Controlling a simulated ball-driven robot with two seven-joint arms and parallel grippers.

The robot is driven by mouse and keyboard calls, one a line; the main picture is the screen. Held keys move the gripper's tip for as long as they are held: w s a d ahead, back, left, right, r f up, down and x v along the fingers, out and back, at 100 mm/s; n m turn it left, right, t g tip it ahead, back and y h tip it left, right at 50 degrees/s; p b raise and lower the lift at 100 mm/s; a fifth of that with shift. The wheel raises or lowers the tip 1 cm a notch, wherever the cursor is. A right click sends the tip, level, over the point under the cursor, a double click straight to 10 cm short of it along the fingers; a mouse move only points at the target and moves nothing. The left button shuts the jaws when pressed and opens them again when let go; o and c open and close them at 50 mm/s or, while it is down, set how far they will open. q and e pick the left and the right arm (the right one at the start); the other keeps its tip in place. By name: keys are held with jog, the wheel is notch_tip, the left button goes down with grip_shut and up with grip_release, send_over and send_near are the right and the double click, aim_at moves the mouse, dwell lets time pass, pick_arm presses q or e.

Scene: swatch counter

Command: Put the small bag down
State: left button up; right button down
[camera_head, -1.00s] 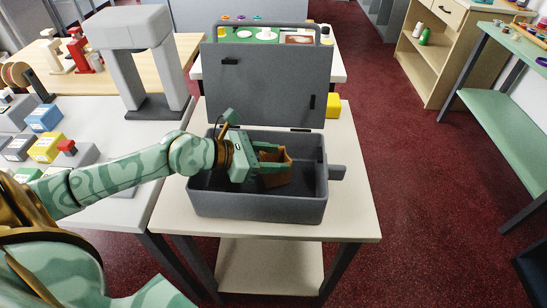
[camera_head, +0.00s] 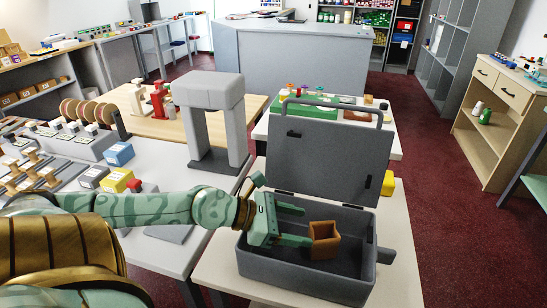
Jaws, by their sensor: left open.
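The small bag (camera_head: 324,241) is a brown, open-topped, box-like thing. It stands upright inside the grey case (camera_head: 300,284), near the middle of its floor. My left gripper (camera_head: 302,225) reaches into the case from the left. Its two green fingers are open and point right toward the bag, with the tips close to its left side. Whether a fingertip still touches the bag I cannot tell. My right gripper is not in view.
The case's lid (camera_head: 332,150) stands open at the back. A grey arch (camera_head: 210,110) stands on the left table, with blue and yellow blocks (camera_head: 117,178) nearby. A yellow thing (camera_head: 388,183) is behind the lid's right side. Red floor is clear at the right.

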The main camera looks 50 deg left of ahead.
pick_arm(q)
jog(key=p+v, duration=0.1)
jog(key=v, duration=0.4)
jog(key=shift+s+a+r+p, duration=0.1)
jog(key=shift+s+r+p, duration=0.05)
jog(key=shift+p, duration=0.2)
dwell(0.8)
